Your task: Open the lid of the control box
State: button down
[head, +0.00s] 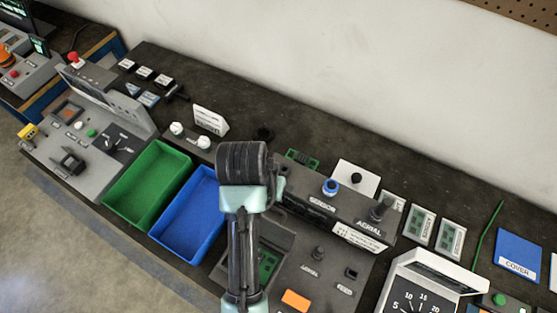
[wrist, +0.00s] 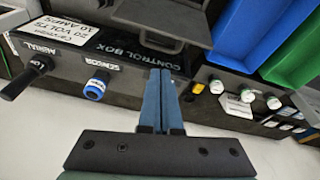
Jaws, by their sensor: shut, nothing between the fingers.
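The control box (wrist: 110,62) is a dark grey box with CONTROL BOX lettering, a blue SENSOR knob (wrist: 95,88) and a black AERIAL knob (wrist: 28,75) on its raised strip. The strip also shows in the head view (head: 345,212). A dark panel with a bar-like edge, apparently the lid (wrist: 160,18), lies beyond the lettering in the wrist view; how far it is raised I cannot tell. My gripper (wrist: 161,72) is shut and empty, its fingertips near the right end of the lettering. Contact is unclear. In the head view my arm hides the fingers and part of the box.
A blue bin (head: 190,222) and a green bin (head: 150,185) stand left of the control box. A grey console (head: 85,125) is further left. Small cards and switches lie along the bench back.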

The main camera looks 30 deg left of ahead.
aim_at(270, 222)
notch_tip(270, 222, down, 8)
jog(key=w+d+m+t+p, duration=0.1)
jog(key=m, duration=0.1)
jog(key=shift+w, duration=0.4)
dwell(0.4)
